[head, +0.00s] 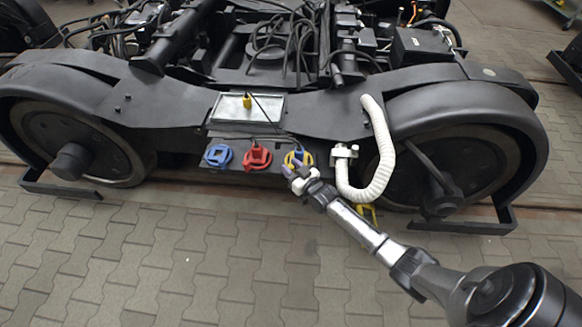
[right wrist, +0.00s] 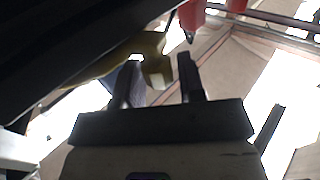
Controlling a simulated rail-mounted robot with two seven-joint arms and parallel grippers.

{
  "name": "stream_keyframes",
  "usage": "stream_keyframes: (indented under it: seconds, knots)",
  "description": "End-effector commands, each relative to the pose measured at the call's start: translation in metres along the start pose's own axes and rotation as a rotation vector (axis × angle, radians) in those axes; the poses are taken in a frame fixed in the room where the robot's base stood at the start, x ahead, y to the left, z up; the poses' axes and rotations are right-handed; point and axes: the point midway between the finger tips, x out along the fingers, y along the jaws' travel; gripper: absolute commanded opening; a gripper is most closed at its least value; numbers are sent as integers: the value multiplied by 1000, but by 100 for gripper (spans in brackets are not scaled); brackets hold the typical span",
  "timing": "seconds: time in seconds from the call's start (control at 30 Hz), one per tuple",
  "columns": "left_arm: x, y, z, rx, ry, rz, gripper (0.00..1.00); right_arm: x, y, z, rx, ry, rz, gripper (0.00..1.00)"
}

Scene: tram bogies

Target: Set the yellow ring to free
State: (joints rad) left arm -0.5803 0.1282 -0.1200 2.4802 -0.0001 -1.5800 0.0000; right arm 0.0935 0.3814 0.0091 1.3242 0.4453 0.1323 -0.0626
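The yellow ring (head: 298,158) sits at the right end of a row of three coloured rings on the dark plate under the bogie frame. My right gripper (head: 299,176) is just below and in front of it and partly covers it. In the right wrist view, the two dark fingers (right wrist: 160,82) stand apart. A yellow part (right wrist: 152,62) shows between and just beyond their tips; I cannot tell whether they touch it. The ring's setting cannot be read. My left gripper is not in view.
The red ring (head: 256,157) and the blue ring (head: 218,155) are to the left. A white corrugated hose (head: 381,160) hangs close on the right. Above is a metal tray (head: 228,112) with a small yellow piece (head: 247,101). The paved floor in front is clear.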

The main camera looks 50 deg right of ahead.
Motion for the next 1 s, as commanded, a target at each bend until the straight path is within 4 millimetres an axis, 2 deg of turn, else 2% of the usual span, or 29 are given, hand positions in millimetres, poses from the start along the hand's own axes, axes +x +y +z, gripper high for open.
stream_keyframes:
  seconds: [0.3, 0.5, 0.7, 0.97, 1.0]
  knots:
    - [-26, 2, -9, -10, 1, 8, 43, -41, 0, -3, 1, -4, 0, 36]
    - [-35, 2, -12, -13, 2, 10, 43, -64, 0, -2, 0, -3, 0, 36]
    - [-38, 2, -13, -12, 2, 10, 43, -74, 0, -1, 0, -1, 0, 36]
    - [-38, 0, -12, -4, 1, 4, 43, -74, 0, 0, 0, -1, 0, 36]
    - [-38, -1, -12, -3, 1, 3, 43, -74, 0, 0, 0, 0, 0, 32]
